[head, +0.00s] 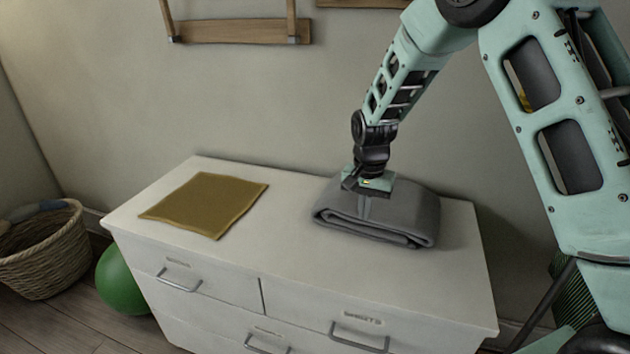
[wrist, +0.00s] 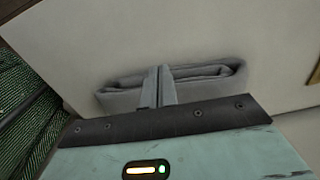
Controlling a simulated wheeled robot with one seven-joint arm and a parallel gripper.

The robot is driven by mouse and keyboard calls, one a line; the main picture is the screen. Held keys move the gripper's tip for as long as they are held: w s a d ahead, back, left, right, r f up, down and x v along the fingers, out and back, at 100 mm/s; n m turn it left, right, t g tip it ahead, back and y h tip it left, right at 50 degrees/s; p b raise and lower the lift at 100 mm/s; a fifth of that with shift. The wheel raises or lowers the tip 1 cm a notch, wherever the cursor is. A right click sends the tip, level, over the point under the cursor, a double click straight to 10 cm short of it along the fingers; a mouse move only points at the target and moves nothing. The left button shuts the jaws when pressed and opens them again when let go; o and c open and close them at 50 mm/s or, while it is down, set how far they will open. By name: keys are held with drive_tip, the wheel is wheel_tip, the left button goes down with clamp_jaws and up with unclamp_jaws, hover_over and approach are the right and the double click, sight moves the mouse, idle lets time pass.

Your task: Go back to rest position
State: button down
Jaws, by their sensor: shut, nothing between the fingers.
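My gripper (head: 365,208) points down over a folded grey cloth (head: 415,212) on the right part of the white dresser top. Its fingers are shut with nothing between them. In the wrist view, the shut fingertips (wrist: 166,72) appear in front of the grey cloth (wrist: 210,78). I cannot tell whether the fingertips touch the cloth. My arm reaches in from the upper right, bent at the elbow.
A mustard cloth (head: 205,204) lies flat on the left of the white dresser (head: 285,260). A wicker basket (head: 45,255) and a green ball (head: 120,282) are on the floor at left. A wooden rack (head: 235,31) hangs on the wall behind. The dresser's front middle is clear.

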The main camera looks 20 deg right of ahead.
drive_tip(key=s+a+r+n+y, duration=0.1)
drive_tip(key=s+a+r+n, duration=0.3)
drive_tip(key=s+a, duration=0.35)
drive_tip(key=s+a+r+n, duration=0.4)
drive_tip(key=s+a+r, duration=0.1)
drive_tip(key=s+a, duration=0.25)
drive_tip(key=s+a+r+n, duration=0.1)
drive_tip(key=s+n, duration=0.6)
drive_tip(key=s, duration=0.9)
drive_tip(key=shift+s+r+n, duration=0.3)
drive_tip(key=shift+s+r, duration=0.05)
drive_tip(key=shift+r, duration=0.15)
drive_tip(key=shift+a, duration=0.1)
